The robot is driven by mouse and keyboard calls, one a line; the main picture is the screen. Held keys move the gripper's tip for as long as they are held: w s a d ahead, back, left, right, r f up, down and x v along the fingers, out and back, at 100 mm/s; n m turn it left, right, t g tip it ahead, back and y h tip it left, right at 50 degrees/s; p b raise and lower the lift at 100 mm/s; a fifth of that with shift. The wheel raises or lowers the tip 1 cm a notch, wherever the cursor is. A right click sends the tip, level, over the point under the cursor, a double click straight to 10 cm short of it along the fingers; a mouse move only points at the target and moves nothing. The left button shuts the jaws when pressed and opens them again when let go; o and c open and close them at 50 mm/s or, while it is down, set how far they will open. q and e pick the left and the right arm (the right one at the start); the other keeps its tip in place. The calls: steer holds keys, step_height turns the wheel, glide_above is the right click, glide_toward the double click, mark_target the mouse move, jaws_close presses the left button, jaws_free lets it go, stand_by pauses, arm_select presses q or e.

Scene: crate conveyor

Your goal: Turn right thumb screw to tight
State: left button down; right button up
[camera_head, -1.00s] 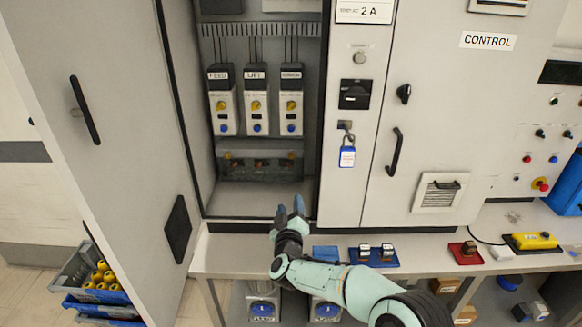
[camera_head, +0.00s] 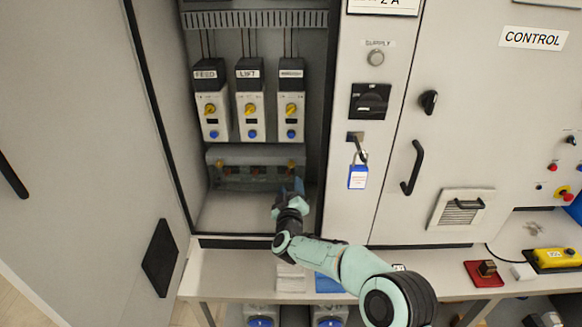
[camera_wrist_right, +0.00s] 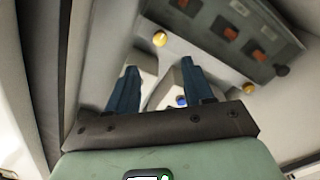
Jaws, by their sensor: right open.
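The right thumb screw (camera_head: 291,164) is a small yellow knob at the right end of the grey terminal cover (camera_head: 255,153), low in the open cabinet. It seems to be the yellow knob (camera_wrist_right: 159,39) in the wrist view, just beyond my fingertips. The left thumb screw (camera_head: 219,163) is at the cover's other end. My right gripper (camera_head: 293,188) is just below and in front of the right screw. In the wrist view its two blue fingers (camera_wrist_right: 158,76) stand apart with nothing between them; no contact with the screw shows. My left gripper is out of view.
Drives labelled FEED (camera_head: 210,115), LIFT (camera_head: 250,115) and a third (camera_head: 290,115) hang above the cover. The cabinet's right frame, with a blue-tagged padlock (camera_head: 357,177), stands close to my right gripper. The open door (camera_head: 85,150) fills the left side.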

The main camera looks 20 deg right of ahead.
mark_target(291, 166)
steer(key=p+x, duration=0.2)
steer(key=x, duration=0.6)
steer(key=shift+w+d+p, duration=0.1)
steer(key=shift+w+p, duration=0.25)
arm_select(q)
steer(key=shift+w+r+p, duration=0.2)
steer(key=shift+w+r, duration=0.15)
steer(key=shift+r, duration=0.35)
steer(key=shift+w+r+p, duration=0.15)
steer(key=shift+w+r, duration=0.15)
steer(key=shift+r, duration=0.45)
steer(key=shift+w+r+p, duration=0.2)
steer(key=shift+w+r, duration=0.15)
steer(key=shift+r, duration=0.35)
arm_select(e)
steer(key=shift+x, duration=0.95)
steer(key=shift+f, duration=0.15)
jaws_close()
